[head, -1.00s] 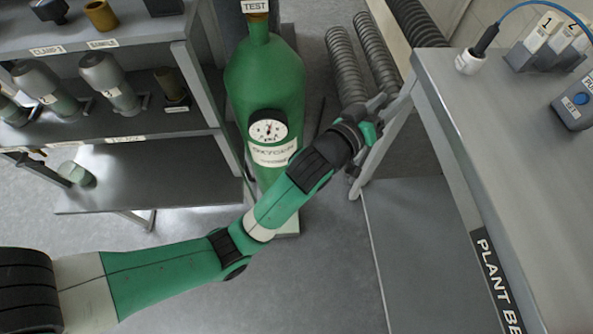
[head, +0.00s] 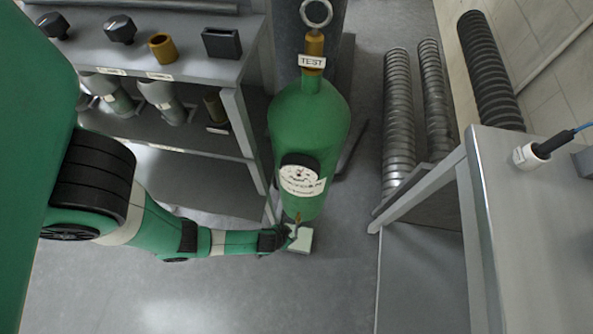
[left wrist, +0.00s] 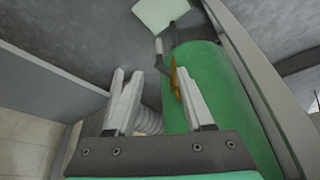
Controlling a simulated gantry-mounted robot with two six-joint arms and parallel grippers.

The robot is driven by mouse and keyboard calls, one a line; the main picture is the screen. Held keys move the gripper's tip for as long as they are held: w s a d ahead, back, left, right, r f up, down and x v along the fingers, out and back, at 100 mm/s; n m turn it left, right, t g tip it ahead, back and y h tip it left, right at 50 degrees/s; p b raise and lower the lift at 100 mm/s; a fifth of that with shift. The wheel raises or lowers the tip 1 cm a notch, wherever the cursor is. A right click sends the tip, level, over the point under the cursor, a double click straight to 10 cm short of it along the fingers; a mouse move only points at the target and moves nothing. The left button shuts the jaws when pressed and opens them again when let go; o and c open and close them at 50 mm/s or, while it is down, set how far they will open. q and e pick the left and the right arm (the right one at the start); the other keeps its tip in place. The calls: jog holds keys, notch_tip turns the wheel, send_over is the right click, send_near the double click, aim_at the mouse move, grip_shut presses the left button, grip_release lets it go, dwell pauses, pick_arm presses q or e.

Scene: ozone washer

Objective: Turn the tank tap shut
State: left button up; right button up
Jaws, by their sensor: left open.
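A green tank (head: 308,115) with a round gauge (head: 298,174) stands between the shelf and the bench. Its brass neck (head: 314,45) carries a TEST label, with a round ring (head: 316,13) above it. A small brass part (head: 298,218), probably the tap, shows low on the tank's front. In the left wrist view, a brass part (left wrist: 175,78) lies along the green tank (left wrist: 225,100), beyond my fingers and nearer the right one. My left gripper (head: 292,238) is at the tank's foot, open and empty; its fingers show in the left wrist view (left wrist: 158,100). Contact cannot be told. My right gripper is not in view.
A shelf unit (head: 245,110) with bottles and knobs stands left of the tank. Ribbed hoses (head: 398,120) lie to the right, beside a grey bench (head: 540,230). A pale plate (head: 300,240) sits at the tank's foot. Floor in front is clear.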

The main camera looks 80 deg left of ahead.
aim_at(296, 232)
pick_arm(q)
jog(key=b+x, duration=0.6)
jog(key=x, duration=0.3)
jog(key=shift+f, duration=0.35)
jog(key=shift+d, duration=0.1)
grip_shut()
dwell(0.7)
